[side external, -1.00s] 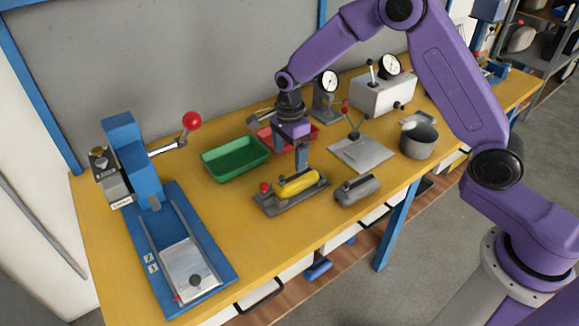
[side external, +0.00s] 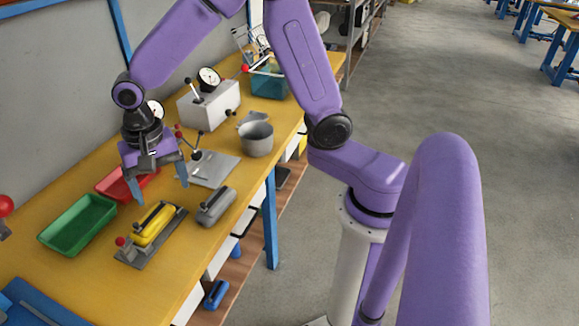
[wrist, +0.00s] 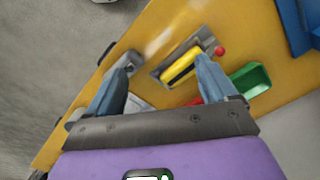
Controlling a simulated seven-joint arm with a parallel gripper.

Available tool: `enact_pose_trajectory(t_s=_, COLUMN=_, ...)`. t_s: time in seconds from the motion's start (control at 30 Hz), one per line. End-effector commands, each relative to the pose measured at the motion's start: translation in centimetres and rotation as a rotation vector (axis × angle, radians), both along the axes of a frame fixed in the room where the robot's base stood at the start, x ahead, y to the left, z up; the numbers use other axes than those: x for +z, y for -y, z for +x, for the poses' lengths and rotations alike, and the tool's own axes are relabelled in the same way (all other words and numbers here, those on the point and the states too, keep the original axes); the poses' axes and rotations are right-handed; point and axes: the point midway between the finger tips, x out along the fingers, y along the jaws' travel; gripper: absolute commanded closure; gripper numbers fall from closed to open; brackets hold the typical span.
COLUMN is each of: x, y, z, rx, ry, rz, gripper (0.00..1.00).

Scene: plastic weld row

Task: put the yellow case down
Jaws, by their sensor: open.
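The yellow case (side external: 152,225) lies on a grey fixture plate (side external: 167,235) with a red knob (side external: 120,241) at one end. A dark bar runs along the top of the case. In the wrist view the yellow case (wrist: 181,64) also lies on the plate, beside the right fingertip in the picture. My gripper (side external: 162,194) is open and empty, its fingers spread above and behind the case, apart from it. Both fingers of my gripper (wrist: 165,66) show wide apart in the wrist view.
A grey case (side external: 215,206) lies just right of the fixture. A green tray (side external: 77,225) and a red tray (side external: 127,184) stand to the left and behind. A metal plate with a lever (side external: 212,170) and a grey pot (side external: 256,138) stand farther back. Bare yellow bench lies in front.

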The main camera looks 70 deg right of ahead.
Motion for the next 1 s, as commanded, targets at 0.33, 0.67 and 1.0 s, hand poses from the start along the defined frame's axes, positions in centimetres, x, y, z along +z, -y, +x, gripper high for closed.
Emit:
enact_pose_trajectory(t_s=0.33, x=3.1, y=3.5, z=-12.3, rx=0.839, ry=0.016, rz=0.001, gripper=0.15)
enact_pose_trajectory(t_s=0.67, x=3.5, y=8.6, z=-21.5, rx=1.532, ry=0.03, rz=-0.001, gripper=0.15)
enact_pose_trajectory(t_s=1.0, x=3.3, y=9.9, z=-23.5, rx=1.711, ry=0.031, rz=-0.003, gripper=0.15)
